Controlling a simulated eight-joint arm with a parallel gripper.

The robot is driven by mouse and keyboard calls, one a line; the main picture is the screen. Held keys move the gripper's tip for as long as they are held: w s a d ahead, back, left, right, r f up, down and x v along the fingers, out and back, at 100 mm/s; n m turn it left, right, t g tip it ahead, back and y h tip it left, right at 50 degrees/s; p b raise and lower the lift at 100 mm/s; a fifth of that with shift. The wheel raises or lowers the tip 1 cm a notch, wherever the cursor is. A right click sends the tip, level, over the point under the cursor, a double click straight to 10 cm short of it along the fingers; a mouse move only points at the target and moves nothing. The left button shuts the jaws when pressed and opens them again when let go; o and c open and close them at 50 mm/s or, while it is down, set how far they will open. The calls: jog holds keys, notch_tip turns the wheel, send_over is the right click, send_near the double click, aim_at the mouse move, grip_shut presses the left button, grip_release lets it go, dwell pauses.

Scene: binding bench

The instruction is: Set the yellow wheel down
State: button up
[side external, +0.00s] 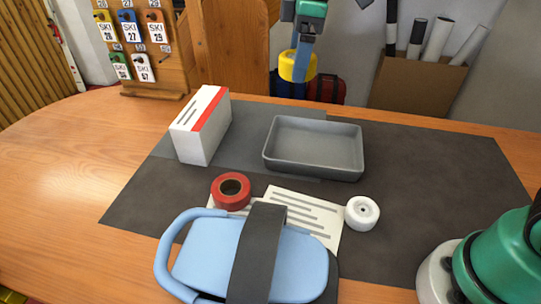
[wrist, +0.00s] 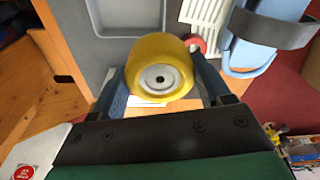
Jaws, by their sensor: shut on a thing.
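The yellow wheel (side external: 291,69) is held in the air by my gripper (side external: 301,67), showing above the grey tray in the side external view, near the table's far edge. In the wrist view the yellow wheel (wrist: 150,55) sits between the two blue fingers of my gripper (wrist: 162,82), its pale hub facing the camera. The fingers touch its sides. The wheel is clear of the bench; its exact height cannot be told.
An empty grey tray (side external: 313,172) stands on the dark mat (side external: 440,170). A white box with a red stripe (side external: 192,140), a red tape roll (side external: 217,192), a white wheel (side external: 362,213), a printed sheet (side external: 305,213) and a light-blue case (side external: 205,255) lie around it. The mat's right side is clear.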

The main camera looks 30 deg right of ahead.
send_over(291, 149)
jog(key=f, duration=2)
jog(key=shift+s+d+f, duration=0.2)
jog(key=shift+f, duration=0.05)
jog(key=shift+f, duration=0.1)
jog(key=o, duration=1.2)
jog(key=shift+o, duration=0.2)
